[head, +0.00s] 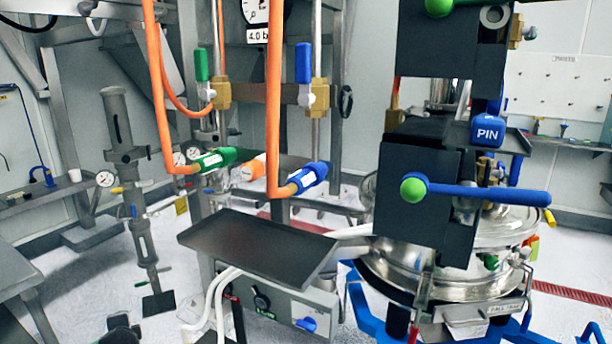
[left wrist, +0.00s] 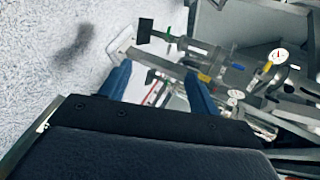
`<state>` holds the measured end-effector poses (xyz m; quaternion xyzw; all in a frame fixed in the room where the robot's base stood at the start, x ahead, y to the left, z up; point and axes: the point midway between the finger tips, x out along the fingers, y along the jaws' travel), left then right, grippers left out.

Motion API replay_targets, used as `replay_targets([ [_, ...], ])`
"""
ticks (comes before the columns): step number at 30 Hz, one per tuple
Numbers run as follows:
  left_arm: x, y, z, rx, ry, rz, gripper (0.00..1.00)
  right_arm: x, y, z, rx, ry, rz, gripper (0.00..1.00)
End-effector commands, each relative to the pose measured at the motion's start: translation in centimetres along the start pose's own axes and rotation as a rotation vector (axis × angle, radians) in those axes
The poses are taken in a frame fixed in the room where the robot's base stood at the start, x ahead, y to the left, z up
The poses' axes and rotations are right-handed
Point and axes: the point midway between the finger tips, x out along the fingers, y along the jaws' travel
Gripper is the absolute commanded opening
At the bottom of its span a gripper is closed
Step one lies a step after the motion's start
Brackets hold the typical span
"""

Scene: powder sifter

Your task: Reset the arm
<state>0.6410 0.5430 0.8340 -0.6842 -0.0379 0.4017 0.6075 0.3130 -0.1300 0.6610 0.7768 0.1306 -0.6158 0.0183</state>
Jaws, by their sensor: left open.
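My left gripper (left wrist: 157,82) shows in the left wrist view as two blue fingers spread apart, with nothing between them. Past the fingers lie the pale floor and some metal frame parts. In the head view a dark rounded shape (head: 122,328) stands at the bottom left edge, and I cannot tell whether it is part of my left arm. No right gripper shows in either view.
A steel sifter vessel (head: 453,268) on a blue frame (head: 372,322) stands at the right. A dark tray (head: 255,245) sits over a grey control box in the middle. Orange hoses (head: 274,90) hang above. A grey stand (head: 128,150) and bench (head: 40,190) are at the left.

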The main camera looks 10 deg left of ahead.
Motion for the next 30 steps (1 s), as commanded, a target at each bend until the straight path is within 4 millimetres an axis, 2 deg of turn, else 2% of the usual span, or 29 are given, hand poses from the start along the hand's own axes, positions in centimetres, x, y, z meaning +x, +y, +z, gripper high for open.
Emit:
replay_targets([
  [1, -0.9, 2.6, 0.3, -0.001, -0.001, 0.038, 0.62, 0.0, -0.1, -0.1, 0.002, 0.002, -0.002, 0.36],
  [6, -4.4, 10.1, 1.5, -0.023, -0.017, 0.163, 0.62, -0.1, -0.3, -0.4, 0.007, 0.007, -0.007, 0.36],
  [12, -9.5, 18.2, 3.5, -0.046, -0.048, 0.31, 0.62, -0.1, -0.3, -0.6, 0.007, 0.011, -0.007, 0.36],
  [15, -12.0, 21.4, 4.6, -0.057, -0.069, 0.375, 0.62, -0.1, -0.2, -0.6, 0.005, 0.01, -0.004, 0.36],
  [21, -16.1, 25.7, 6.3, -0.071, -0.104, 0.47, 0.62, -0.1, 0.1, -0.4, -0.003, 0.007, 0.003, 0.36],
  [28, -20.0, 29.1, 7.9, -0.08, -0.14, 0.554, 0.62, 0.0, 0.2, -0.1, -0.005, 0.001, 0.005, 0.36],
  [30, -20.3, 29.7, 7.4, -0.103, -0.14, 0.567, 0.62, 0.0, 0.2, 0.0, -0.004, 0.0, 0.004, 0.36],
])
